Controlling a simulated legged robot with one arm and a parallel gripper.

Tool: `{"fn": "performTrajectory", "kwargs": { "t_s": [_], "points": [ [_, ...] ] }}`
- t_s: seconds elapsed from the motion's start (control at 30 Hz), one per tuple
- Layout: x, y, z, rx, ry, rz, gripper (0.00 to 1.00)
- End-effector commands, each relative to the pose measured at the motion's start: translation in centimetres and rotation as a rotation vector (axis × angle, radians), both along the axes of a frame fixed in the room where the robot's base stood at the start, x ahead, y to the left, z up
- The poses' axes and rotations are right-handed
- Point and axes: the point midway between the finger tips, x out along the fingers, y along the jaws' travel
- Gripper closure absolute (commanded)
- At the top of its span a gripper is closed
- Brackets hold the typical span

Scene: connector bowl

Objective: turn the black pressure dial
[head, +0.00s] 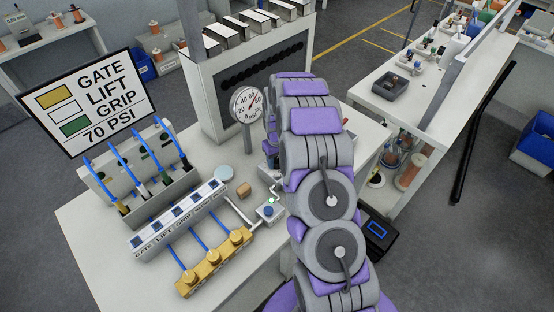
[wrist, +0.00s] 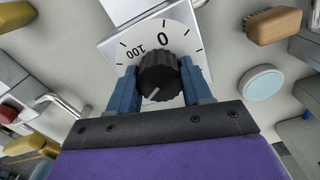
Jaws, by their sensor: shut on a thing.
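The black pressure dial (wrist: 158,78) is a ribbed knob on a white scale plate (wrist: 178,32) marked 0 and 100, in the wrist view. A pale pointer line on the knob points down and left. My gripper (wrist: 160,84) has its blue fingers on both sides of the knob and is shut on it. In the head view my arm hides the dial and my gripper. A sign (head: 88,101) reads GATE LIFT GRIP 70 PSI.
A wooden brush (wrist: 272,25) and a pale round disc (wrist: 262,83) lie right of the dial in the wrist view. A labelled switch box (head: 178,221), brass fittings (head: 215,262) and a blue-hosed connector block (head: 146,167) occupy the bench's left. The bench's front left (head: 100,250) is bare.

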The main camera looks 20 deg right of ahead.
Motion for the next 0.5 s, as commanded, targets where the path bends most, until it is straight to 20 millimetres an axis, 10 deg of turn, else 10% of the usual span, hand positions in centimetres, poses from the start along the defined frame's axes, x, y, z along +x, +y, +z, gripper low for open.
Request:
{"fn": "performTrajectory", "kwargs": {
  "t_s": [0.23, 0.27, 0.5],
  "points": [
    [-0.04, -0.02, -0.01, 0.0, 0.001, 0.0, 0.81],
    [-0.04, -0.02, -0.01, 0.0, 0.001, 0.0, 0.5],
    [0.0, -0.02, -0.01, 0.0, 0.001, -0.001, 0.27]
  ]
}}
